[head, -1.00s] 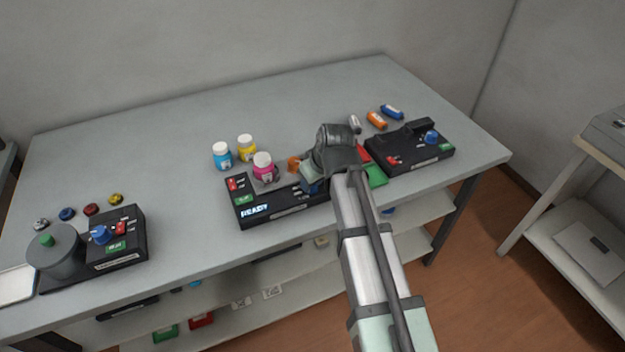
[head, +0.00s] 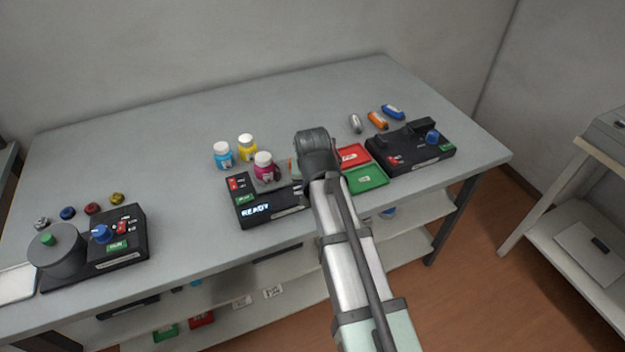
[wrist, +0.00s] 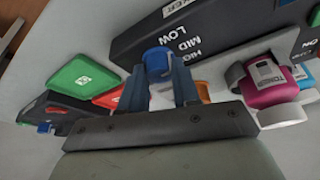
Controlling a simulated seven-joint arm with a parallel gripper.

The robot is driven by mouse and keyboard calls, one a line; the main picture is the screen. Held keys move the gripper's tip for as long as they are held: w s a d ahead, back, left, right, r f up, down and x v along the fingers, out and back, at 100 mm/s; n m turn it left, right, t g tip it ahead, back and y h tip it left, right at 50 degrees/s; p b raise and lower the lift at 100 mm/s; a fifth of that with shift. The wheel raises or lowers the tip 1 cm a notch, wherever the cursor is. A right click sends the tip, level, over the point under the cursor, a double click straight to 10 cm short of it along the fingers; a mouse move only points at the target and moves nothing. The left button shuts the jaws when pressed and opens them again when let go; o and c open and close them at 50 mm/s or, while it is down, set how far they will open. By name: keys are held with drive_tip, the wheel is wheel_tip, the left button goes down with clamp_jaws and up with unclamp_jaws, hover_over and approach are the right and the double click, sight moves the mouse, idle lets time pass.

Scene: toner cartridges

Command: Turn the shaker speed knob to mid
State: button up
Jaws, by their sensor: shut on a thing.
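The shaker is a black box (head: 272,213) with a lit READY display, at the front middle of the table. In the wrist view its panel (wrist: 150,40) carries the words LOW, MID and HIGH beside a blue knob (wrist: 156,60). My gripper (wrist: 159,76) is shut on the blue knob, one finger on each side. Which word the knob points to cannot be told. In the head view my wrist hides the knob and the right part of the shaker.
A magenta toner bottle (head: 265,168) stands at the shaker's back edge, with cyan (head: 222,155) and yellow (head: 247,147) bottles behind. Red (head: 353,156) and green (head: 365,178) trays lie to the right, beside another black device (head: 415,150). A third device (head: 120,240) stands left.

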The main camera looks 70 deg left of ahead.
drive_tip(key=shift+m+t, duration=0.3)
drive_tip(key=shift+m, duration=0.6)
drive_tip(key=o, duration=1.1)
drive_tip(key=shift+c, duration=0.2)
drive_tip(key=v, duration=1.3)
drive_tip(key=shift+s+r, duration=0.25)
drive_tip(key=shift+r, duration=0.15)
